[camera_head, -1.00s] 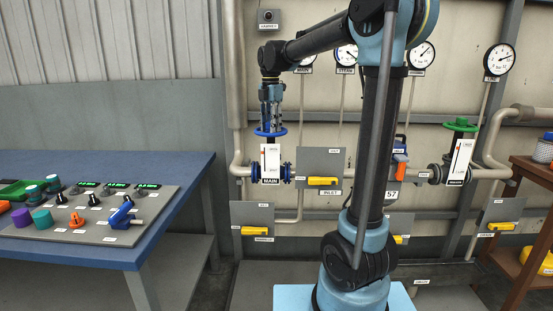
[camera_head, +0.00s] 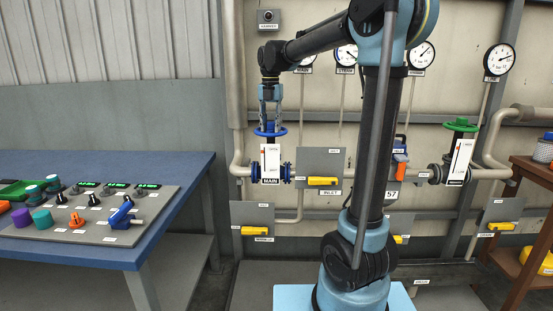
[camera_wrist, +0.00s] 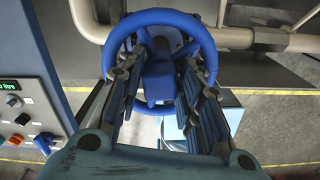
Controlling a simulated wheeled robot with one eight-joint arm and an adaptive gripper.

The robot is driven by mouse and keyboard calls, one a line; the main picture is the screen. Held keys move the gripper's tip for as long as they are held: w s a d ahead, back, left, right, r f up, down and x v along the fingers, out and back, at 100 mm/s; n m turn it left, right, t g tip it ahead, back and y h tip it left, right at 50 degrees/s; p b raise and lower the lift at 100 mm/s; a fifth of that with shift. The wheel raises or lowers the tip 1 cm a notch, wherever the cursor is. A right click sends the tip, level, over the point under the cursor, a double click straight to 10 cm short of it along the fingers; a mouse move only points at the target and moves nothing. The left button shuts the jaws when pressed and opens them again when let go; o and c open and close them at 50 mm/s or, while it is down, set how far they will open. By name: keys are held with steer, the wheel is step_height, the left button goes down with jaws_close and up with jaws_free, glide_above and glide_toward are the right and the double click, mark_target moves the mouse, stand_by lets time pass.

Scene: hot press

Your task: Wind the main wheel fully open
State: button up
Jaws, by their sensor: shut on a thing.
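The main wheel (camera_head: 270,133) is a blue handwheel lying flat on top of the valve marked MAIN (camera_head: 286,172), on the pipe by the wall. My gripper (camera_head: 270,124) points straight down on it from above and is shut on it. In the wrist view, the wheel's blue rim (camera_wrist: 165,17) rings the gripper's (camera_wrist: 162,65) two fingers, which reach down on either side of the blue hub. A white indicator plate (camera_head: 270,160) stands in front of the valve; its marks are too small to read. The exact finger contacts are hidden.
A yellow-handled INLET panel (camera_head: 321,165) sits right of the valve. A green handwheel (camera_head: 461,125) is farther right on the same pipe. Gauges (camera_head: 499,60) hang above. A blue bench (camera_head: 150,165) with a control panel stands at left, a brown shelf at right.

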steer(key=n, duration=0.4)
steer(key=shift+w, duration=0.1)
steer(key=o, duration=0.9)
steer(key=m, duration=0.4)
steer(key=shift+m, duration=0.3)
steer(key=m, duration=0.8)
steer(key=shift+m, duration=2.6)
